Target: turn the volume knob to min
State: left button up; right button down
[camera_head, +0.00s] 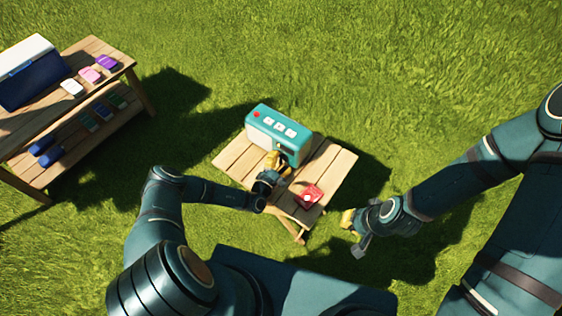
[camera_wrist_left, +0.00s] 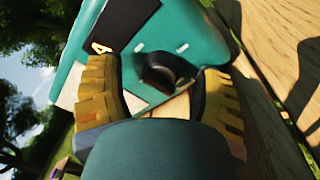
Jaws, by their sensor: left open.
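A teal and white radio (camera_head: 277,134) stands on a small wooden table (camera_head: 237,158), with a red button and several white buttons on top. My left gripper (camera_head: 278,160) is at the radio's front face. In the left wrist view, a dark round knob (camera_wrist_left: 166,72) sits on the radio's teal face (camera_wrist_left: 195,30). My left gripper's yellow fingers (camera_wrist_left: 165,100) are open, one on each side of the knob; I cannot tell whether they touch it. My right gripper (camera_head: 350,225) is off the table's right side, away from the radio; its opening is too small to tell.
A red box (camera_head: 309,196) lies on the small table near my left gripper. A two-level wooden bench (camera_head: 110,58) at the upper left holds a blue and white cooler (camera_head: 30,75) and several small coloured items. Open grass surrounds both tables.

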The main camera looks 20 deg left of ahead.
pick_arm(q)
grip_shut()
jog(key=shift+n, duration=0.3)
